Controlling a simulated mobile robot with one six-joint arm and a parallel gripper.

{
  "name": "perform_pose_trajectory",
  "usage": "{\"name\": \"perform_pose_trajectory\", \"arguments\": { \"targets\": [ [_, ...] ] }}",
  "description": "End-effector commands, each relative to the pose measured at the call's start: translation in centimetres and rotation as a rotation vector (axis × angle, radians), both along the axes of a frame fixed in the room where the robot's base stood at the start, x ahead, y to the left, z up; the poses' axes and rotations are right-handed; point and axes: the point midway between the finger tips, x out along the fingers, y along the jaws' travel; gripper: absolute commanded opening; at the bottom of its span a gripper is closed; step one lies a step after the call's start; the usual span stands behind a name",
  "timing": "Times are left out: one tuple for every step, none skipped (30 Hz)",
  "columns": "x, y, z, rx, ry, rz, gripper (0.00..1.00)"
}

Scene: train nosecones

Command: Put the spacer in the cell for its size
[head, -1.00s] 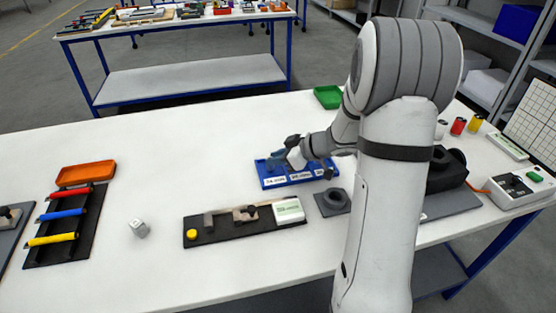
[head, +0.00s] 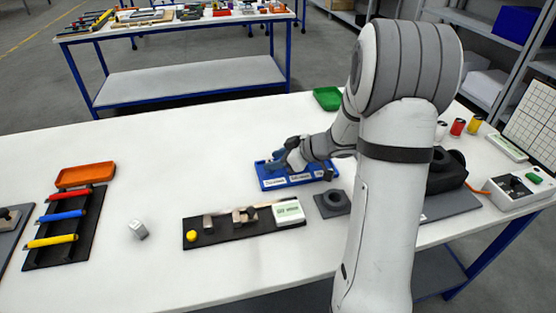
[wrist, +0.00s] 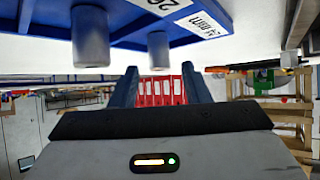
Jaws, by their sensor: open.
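The blue tray (head: 292,182) with white size labels lies on the table, partly under my gripper. In the wrist view, which looks upside down, the tray (wrist: 130,28) shows labels for 26 mm and 24 mm. Two grey cylinders, a nearer one (wrist: 90,38) and a farther one (wrist: 158,50), stand at the tray. I cannot tell which is the task's spacer. My gripper (head: 272,163) is over the tray. In the wrist view its blue fingers (wrist: 158,86) are apart with nothing held between them. The cells themselves are mostly hidden.
A black measuring fixture (head: 235,230) with a white display box (head: 288,212) and yellow button stands in front. A black plate with a ring (head: 335,202) is to the right.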

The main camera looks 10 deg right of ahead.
Motion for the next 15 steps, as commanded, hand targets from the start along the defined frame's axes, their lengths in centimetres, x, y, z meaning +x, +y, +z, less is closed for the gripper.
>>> {"name": "perform_pose_trajectory", "arguments": {
  "targets": [
    [-0.3,-0.5,0.4,-0.001,-0.001,-0.002,0.43],
    [-0.5,-0.8,0.7,-0.001,-0.002,-0.003,0.43],
    [-0.9,-1.3,1.2,-0.002,-0.002,-0.004,0.43],
    [-1.2,-1.7,1.5,-0.002,-0.002,-0.004,0.43],
    [-1.5,-2.1,1.9,-0.001,-0.002,-0.005,0.43],
    [-2.0,-2.7,2.4,-0.002,-0.002,-0.006,0.43],
    [-2.3,-3.2,2.8,-0.002,-0.002,-0.006,0.43],
    [-2.6,-3.6,3.2,-0.001,-0.003,-0.006,0.43],
    [-3.1,-4.2,3.7,-0.002,-0.003,-0.005,0.43],
    [-3.4,-4.6,4.1,-0.002,-0.003,-0.005,0.43],
    [-3.7,-5.0,4.4,-0.002,-0.003,-0.005,0.43],
    [-4.1,-5.5,4.8,0.0,-0.002,-0.005,0.43],
    [-4.4,-5.8,5.1,-0.002,-0.001,-0.005,0.43],
    [-4.7,-6.1,5.4,-0.002,-0.001,-0.004,0.43],
    [-5.0,-6.5,5.7,-0.001,-0.002,-0.003,0.43]
  ]
}}
